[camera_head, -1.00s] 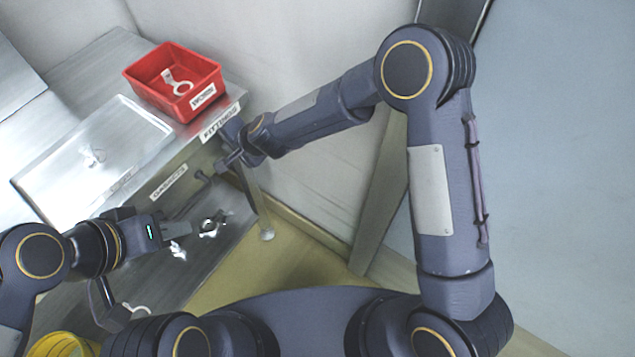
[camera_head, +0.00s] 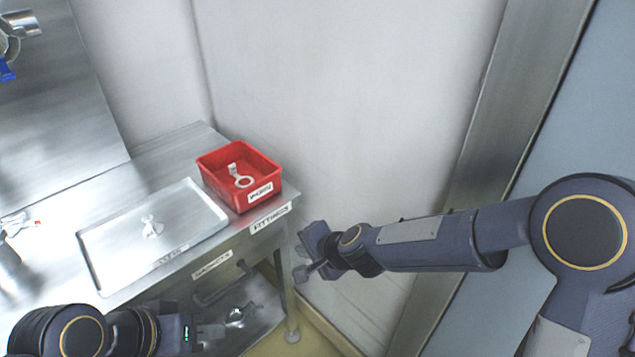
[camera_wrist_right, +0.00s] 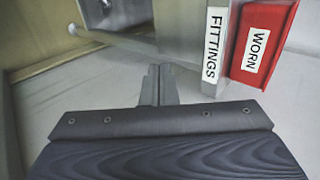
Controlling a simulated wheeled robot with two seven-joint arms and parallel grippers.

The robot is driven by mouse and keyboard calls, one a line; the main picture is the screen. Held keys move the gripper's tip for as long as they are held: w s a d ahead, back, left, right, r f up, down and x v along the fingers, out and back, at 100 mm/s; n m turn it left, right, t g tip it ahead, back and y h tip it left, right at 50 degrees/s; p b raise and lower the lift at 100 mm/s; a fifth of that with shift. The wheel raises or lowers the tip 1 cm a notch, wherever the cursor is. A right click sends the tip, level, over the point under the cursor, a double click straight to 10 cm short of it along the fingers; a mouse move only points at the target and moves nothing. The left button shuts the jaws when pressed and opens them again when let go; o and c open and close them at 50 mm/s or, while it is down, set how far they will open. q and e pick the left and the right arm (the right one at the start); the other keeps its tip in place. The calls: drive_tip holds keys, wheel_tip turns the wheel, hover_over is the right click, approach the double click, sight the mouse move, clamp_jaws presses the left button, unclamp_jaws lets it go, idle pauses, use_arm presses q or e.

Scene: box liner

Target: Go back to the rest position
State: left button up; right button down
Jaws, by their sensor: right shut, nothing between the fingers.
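My right gripper (camera_head: 303,273) is in the air to the right of the steel counter's front corner, in front of the pale wall. In the right wrist view its fingers (camera_wrist_right: 158,74) are together with nothing between them. Beyond them are the FITTINGS label and the red WORN bin. My left gripper (camera_head: 208,332) is at the bottom left, in front of the counter's lower shelf. It is seen from above and behind, and its fingertips are too unclear to tell open from shut.
The red bin (camera_head: 213,178) holds a white ring-ended part (camera_head: 241,178) at the counter's right corner. A shallow steel tray (camera_head: 105,232) with a small pale part (camera_head: 152,227) lies left of it. A counter leg (camera_head: 290,310) stands below the corner.

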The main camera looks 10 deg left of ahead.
drive_tip(key=s+d+r+n+p, duration=0.3)
drive_tip(key=s+d+r, duration=0.2)
drive_tip(key=d+r, duration=0.75)
drive_tip(key=s+d+r+n+h+p, duration=0.1)
drive_tip(key=s+d+n+h+p, duration=0.1)
drive_tip(key=s+d, duration=1.4)
drive_tip(key=s+n+h, duration=0.1)
drive_tip(key=s, duration=0.1)
drive_tip(key=shift+s+r+p, duration=0.15)
drive_tip(key=shift+s+p, duration=0.15)
drive_tip(key=shift+s, duration=0.1)
